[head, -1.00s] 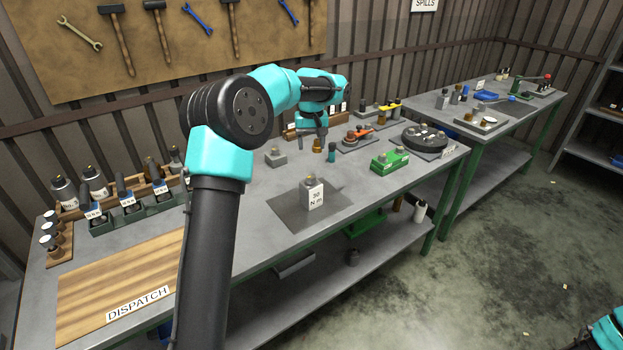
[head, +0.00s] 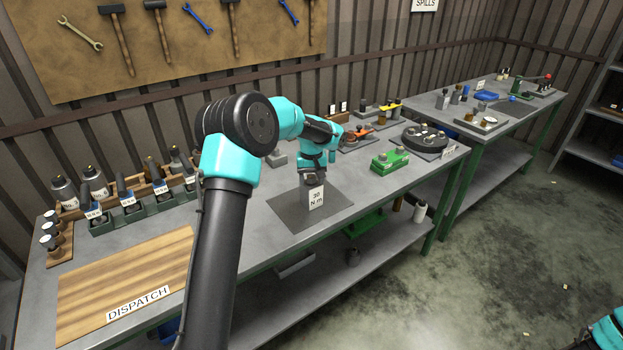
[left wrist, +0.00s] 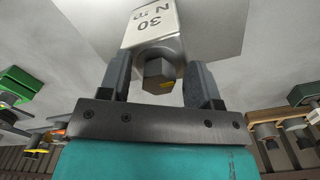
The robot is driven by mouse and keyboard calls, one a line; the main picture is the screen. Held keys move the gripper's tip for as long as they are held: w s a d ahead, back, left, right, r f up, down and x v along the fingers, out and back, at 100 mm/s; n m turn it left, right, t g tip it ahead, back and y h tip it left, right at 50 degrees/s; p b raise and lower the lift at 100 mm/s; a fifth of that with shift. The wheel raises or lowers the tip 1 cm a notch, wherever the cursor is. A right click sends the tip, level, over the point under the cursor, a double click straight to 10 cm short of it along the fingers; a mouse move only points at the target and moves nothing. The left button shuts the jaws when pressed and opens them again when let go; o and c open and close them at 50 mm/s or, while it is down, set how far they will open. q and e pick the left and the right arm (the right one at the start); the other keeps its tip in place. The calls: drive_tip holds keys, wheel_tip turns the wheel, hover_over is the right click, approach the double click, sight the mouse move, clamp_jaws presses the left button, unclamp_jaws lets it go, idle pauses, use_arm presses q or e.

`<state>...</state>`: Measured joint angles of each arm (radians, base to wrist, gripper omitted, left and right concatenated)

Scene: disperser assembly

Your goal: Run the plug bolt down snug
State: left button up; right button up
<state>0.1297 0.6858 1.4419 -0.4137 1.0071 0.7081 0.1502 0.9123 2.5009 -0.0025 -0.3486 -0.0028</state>
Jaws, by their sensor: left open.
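My left gripper (head: 312,180) is over the block's top and hides the bolt in the head view. In the left wrist view its two fingers (left wrist: 159,82) stand open on either side of the hex head, with gaps visible. My right gripper is out of view.
The dark mat (head: 285,212) around the block is clear. A green fixture (head: 390,161) and a round black fixture (head: 425,138) stand to the right.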

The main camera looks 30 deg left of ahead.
use_arm(q)
drive_tip(key=shift+c, duration=0.4)
drive_tip(key=c, duration=0.8)
drive_tip(key=shift+c, duration=0.2)
drive_tip(key=shift+m, duration=0.4)
drive_tip(key=m, duration=0.4)
drive_tip(key=shift+a, duration=0.15)
drive_tip(key=m, duration=0.4)
drive_tip(key=shift+a+m, duration=0.15)
drive_tip(key=shift+m, duration=0.25)
drive_tip(key=m, duration=0.5)
drive_tip(key=shift+a, duration=0.15)
drive_tip(key=m, duration=0.5)
drive_tip(key=shift+w+a, duration=0.1)
drive_tip(key=shift+w, duration=0.05)
